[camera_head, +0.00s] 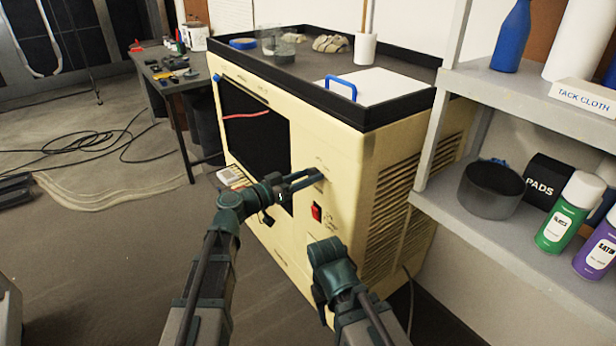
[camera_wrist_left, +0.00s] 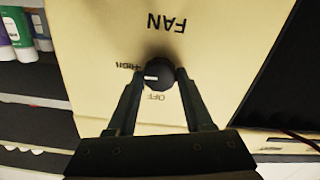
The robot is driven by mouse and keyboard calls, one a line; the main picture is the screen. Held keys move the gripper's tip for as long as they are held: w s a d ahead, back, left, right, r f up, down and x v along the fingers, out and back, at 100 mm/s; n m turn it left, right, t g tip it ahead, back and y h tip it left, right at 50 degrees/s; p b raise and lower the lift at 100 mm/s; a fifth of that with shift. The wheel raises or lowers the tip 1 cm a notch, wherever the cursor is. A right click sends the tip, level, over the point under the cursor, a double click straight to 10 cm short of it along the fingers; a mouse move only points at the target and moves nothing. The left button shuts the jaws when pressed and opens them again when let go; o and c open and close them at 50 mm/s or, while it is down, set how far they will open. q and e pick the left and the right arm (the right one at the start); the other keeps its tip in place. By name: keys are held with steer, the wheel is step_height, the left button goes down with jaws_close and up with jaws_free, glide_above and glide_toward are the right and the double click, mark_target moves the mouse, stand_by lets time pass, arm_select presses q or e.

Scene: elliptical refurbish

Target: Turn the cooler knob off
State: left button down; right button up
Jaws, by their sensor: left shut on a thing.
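The cream cooler (camera_head: 345,150) stands in front of me. In the left wrist view, its round black knob (camera_wrist_left: 160,74) sits on the cream panel (camera_wrist_left: 90,50), with FAN, HIGH and OFF lettering upside down around it. The knob's white mark faces left, near the HIGH lettering. My left gripper (camera_head: 316,178) reaches the cooler's front and its fingers (camera_wrist_left: 160,82) are shut on the knob from both sides. In the head view the knob is hidden by the fingers. My right arm (camera_head: 330,255) is low in front of the cooler; its finger opening is not clear.
A red switch (camera_head: 316,212) is on the cooler's front below my left gripper. The cooler's dark opening (camera_head: 255,130) lies left of it. Grey shelves (camera_head: 510,230) with cans and a black tub (camera_head: 492,190) stand close on the right. Open floor (camera_head: 95,250) lies left.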

arm_select(q)
steer(key=n, duration=0.4)
steer(key=shift+n, duration=0.3)
steer(key=n, duration=0.4)
steer(key=shift+w+a+f+n, duration=0.1)
steer(key=shift+n, duration=0.2)
steer(key=shift+f+n, duration=0.1)
steer(key=shift+n, duration=4)
steer(key=shift+c, duration=1.5)
jaws_free()
steer(key=v, duration=1.3)
steer(key=shift+s+a, duration=0.25)
steer(key=shift+a, duration=0.1)
